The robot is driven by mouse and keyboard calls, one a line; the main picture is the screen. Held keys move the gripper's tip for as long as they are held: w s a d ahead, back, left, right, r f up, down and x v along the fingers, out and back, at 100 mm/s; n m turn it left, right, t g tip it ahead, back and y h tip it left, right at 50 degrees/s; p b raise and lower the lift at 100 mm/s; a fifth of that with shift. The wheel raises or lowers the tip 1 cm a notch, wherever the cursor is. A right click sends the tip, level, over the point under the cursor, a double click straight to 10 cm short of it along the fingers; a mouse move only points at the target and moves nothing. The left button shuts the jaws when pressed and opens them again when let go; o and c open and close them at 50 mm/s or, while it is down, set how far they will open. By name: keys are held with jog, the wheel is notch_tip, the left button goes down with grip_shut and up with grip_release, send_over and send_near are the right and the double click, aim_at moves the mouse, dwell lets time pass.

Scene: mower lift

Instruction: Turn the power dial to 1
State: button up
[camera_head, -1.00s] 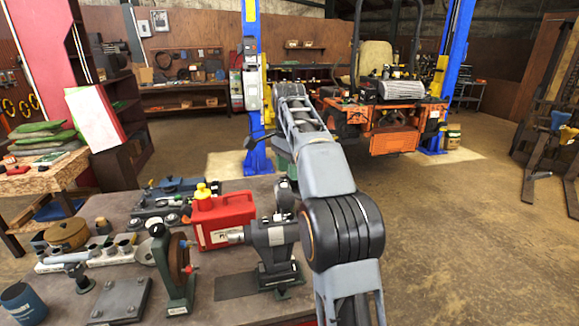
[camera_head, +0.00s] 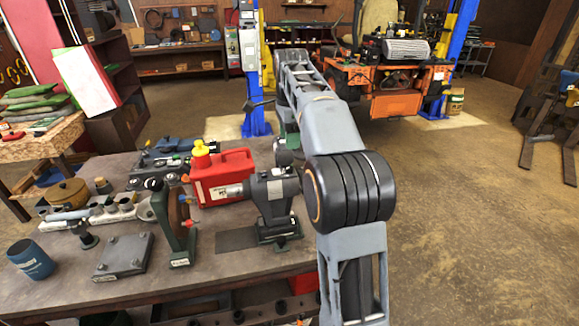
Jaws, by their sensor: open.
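The blue lift post (camera_head: 256,122) stands beyond the workbench, just left of my arm. A pale grey box (camera_head: 248,42) is mounted on the post, near the top of the picture. The power dial cannot be made out on it at this size. My arm reaches forward and upward from the lower right. Its far end is near the post, slightly right of the grey box. My gripper is not visible; the arm seems to hide it. No contact with the box can be seen.
The workbench (camera_head: 130,282) at lower left bears a red fuel can (camera_head: 222,180), a vise-like tool (camera_head: 273,205) and a blue mug (camera_head: 30,260). An orange mower (camera_head: 398,95) stands behind at right of my arm. The floor (camera_head: 470,200) to the right is clear.

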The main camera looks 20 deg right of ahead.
aim_at(289, 167)
notch_tip(289, 167, down, 9)
jog(key=shift+w+f, duration=0.1)
jog(key=shift+f, duration=0.05)
dwell(0.4)
jog(key=c, duration=0.9)
jog(key=shift+n+p, duration=0.35)
jog(key=shift+n, duration=0.45)
jog(key=shift+c, duration=0.2)
jog(key=shift+n+p, duration=0.3)
jog(key=shift+n, duration=1.1)
jog(key=o, duration=0.9)
jog(key=shift+o, duration=0.2)
